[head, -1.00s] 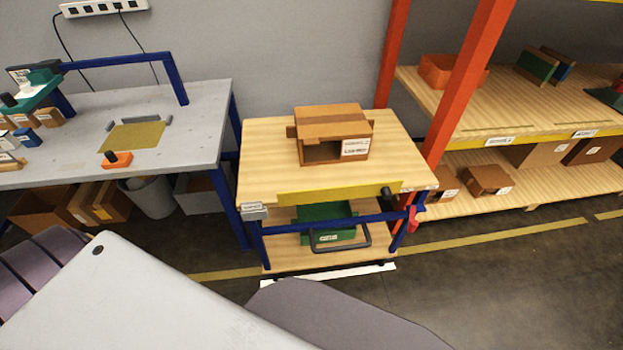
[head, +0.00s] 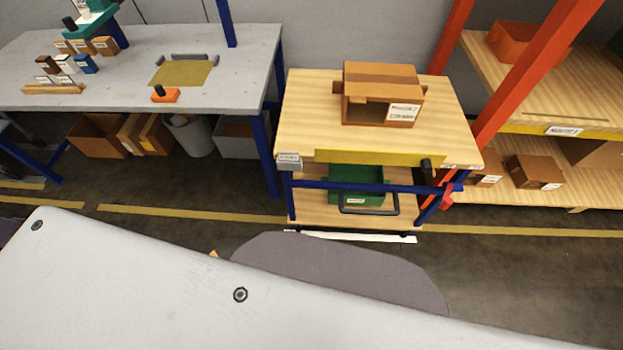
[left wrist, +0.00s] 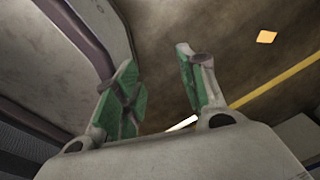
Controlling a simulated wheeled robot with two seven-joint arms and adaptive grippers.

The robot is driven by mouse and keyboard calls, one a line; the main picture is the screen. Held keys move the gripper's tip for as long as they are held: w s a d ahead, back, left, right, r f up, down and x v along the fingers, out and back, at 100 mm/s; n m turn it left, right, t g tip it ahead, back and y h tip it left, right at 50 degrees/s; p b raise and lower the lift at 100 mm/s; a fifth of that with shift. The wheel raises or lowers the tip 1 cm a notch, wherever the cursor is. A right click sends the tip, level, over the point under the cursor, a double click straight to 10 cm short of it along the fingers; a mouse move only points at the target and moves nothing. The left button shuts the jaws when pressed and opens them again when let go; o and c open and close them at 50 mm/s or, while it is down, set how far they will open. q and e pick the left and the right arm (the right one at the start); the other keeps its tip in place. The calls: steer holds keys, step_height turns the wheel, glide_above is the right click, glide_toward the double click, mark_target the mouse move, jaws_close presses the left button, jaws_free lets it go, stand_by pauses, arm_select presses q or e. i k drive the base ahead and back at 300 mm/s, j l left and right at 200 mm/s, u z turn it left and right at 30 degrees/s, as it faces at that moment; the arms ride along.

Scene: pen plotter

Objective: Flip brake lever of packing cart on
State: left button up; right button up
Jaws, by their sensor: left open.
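The packing cart (head: 300,115) stands ahead of me in the head view, with a wooden top and blue frame. A black knob (head: 427,165) sits at the right end of its yellow front strip. A red lever-like part (head: 447,197) shows low by its right front post; I cannot tell its exact setting. An open cardboard box (head: 381,94) rests on the cart top. My left gripper (left wrist: 155,85) shows only in the left wrist view. Its green-padded fingers are apart and empty above the floor, away from the cart. My right gripper is not in view.
A grey workbench (head: 130,95) stands to the left and a shelf with red posts (head: 490,105) stands close on the cart's right. A green bin (head: 356,185) is on the cart's lower shelf. Floor in front of the cart is clear, apart from my own arm and base.

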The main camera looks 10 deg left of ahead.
mark_target(446, 201)
steer(key=u, duration=0.25)
steer(key=z, duration=1.25)
